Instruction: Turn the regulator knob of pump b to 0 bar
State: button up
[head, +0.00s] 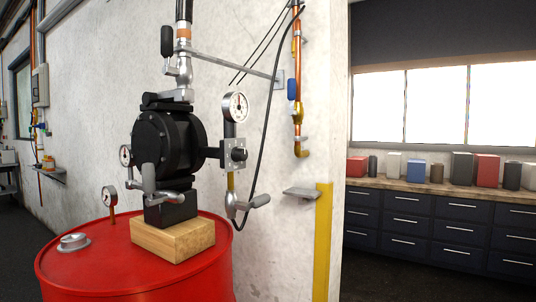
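A black pump (165,138) stands on a wooden block on top of a red drum. No label is readable on it, so I cannot tell that it is pump b. A black regulator knob (239,154) sits on a grey plate at the pump's right side. A round white-faced gauge (236,106) stands upright above the knob. Its needle and scale are too small to read. My gripper is not in view.
A grey-handled valve (246,203) and a black hose hang below the knob. A small wall shelf (301,193) juts out at right.

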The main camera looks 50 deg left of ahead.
aim_at(238, 153)
jog(key=u, duration=0.4)
jog(key=i, duration=0.9)
jog(key=u, duration=0.55)
